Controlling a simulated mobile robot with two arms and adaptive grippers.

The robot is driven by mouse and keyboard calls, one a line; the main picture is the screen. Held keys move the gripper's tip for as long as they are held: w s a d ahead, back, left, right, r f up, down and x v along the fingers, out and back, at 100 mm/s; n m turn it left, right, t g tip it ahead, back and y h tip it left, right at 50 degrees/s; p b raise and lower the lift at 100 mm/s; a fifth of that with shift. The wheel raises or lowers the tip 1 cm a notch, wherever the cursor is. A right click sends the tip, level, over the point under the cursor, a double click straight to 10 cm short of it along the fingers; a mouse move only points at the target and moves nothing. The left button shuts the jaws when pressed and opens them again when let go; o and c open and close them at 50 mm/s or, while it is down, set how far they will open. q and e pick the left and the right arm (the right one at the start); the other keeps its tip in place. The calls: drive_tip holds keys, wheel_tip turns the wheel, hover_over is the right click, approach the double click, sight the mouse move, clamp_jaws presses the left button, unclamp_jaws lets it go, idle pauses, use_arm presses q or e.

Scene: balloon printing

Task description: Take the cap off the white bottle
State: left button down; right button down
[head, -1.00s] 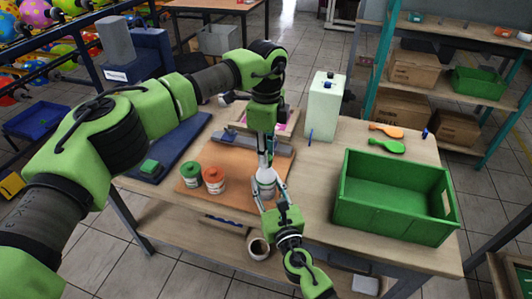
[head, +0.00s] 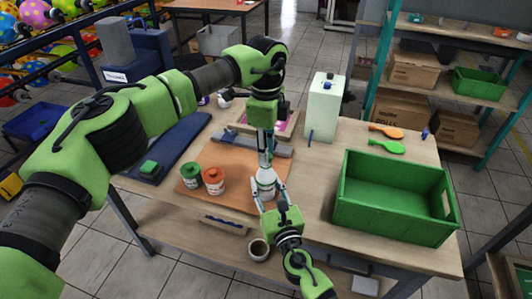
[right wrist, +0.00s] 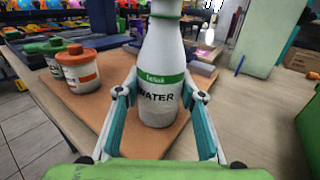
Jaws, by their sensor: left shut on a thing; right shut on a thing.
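The white bottle (head: 266,184) stands upright near the front edge of the brown mat on the table. In the right wrist view it is large and central (right wrist: 163,78), with a green band and the word WATER. My right gripper (head: 269,191) is shut on its body, with one finger on each side in the right wrist view (right wrist: 160,94). My left gripper (head: 265,163) points straight down from above and is shut at the bottle's top, on the cap. The cap is hidden by the fingers in the head view and lies above the right wrist picture, so I cannot tell if it is loose.
A green-lidded jar (head: 191,174) and an orange-lidded jar (head: 214,180) stand left of the bottle on the brown mat (head: 228,158). A green crate (head: 385,219) is to the right.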

use_arm(q)
drive_tip(key=shift+r, duration=0.6)
drive_tip(key=shift+r, duration=2.05)
use_arm(e)
drive_tip(key=c, duration=1.3)
unclamp_jaws()
